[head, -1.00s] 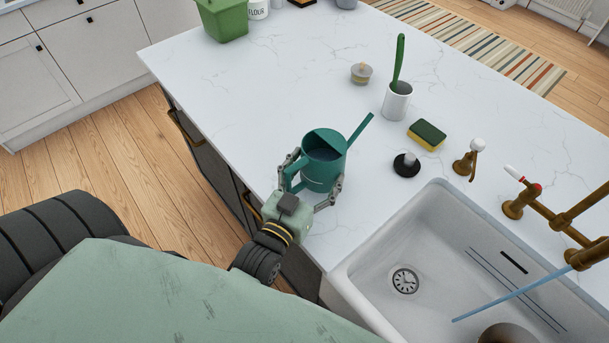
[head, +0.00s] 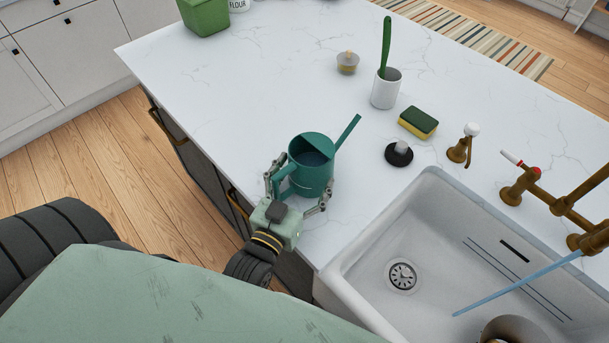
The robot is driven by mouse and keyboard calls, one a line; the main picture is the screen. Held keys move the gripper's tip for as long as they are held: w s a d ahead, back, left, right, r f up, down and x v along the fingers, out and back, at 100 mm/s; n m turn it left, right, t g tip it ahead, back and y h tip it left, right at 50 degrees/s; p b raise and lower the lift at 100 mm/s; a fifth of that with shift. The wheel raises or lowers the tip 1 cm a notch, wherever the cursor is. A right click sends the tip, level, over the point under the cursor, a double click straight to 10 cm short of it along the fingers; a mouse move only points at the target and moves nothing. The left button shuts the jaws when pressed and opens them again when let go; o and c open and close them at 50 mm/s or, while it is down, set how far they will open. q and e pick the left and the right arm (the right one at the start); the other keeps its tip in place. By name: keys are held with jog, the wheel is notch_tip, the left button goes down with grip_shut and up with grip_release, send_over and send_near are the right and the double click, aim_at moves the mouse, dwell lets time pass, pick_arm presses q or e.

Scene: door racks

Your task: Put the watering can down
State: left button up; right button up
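The watering can (head: 312,174) is teal, with a half-covered top, a spout pointing to the upper right and a handle on the near left side. It is upright at the near edge of the white counter (head: 250,95), left of the sink, and its base appears to rest there. My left gripper (head: 306,178) is at the can's near side, its two fingers spread on either side of the handle and lower body. They look open, with the can between them; slight contact cannot be ruled out. My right gripper is not in view.
Right of the can are a black round stopper (head: 399,155), a sponge (head: 418,122), a white cup (head: 386,92) with a green brush and a small lidded jar (head: 348,62). The sink (head: 425,250) and brass taps (head: 520,190) are at right. The counter's left part is clear.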

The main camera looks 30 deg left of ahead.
pick_arm(q)
jog(key=shift+o, duration=1.2)
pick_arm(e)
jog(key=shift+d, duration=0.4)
pick_arm(q)
jog(key=shift+r, duration=0.15)
jog(key=s+b, duration=0.1)
jog(key=s, duration=0.6)
jog(key=s+b, duration=0.1)
jog(key=s, duration=0.3)
jog(key=shift+s+d+b, duration=0.15)
jog(key=shift+d+b, duration=0.1)
jog(key=shift+b, duration=0.05)
jog(key=shift+s, duration=0.35)
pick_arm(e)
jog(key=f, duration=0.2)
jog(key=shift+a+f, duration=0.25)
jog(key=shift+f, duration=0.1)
pick_arm(q)
jog(key=shift+s, duration=0.1)
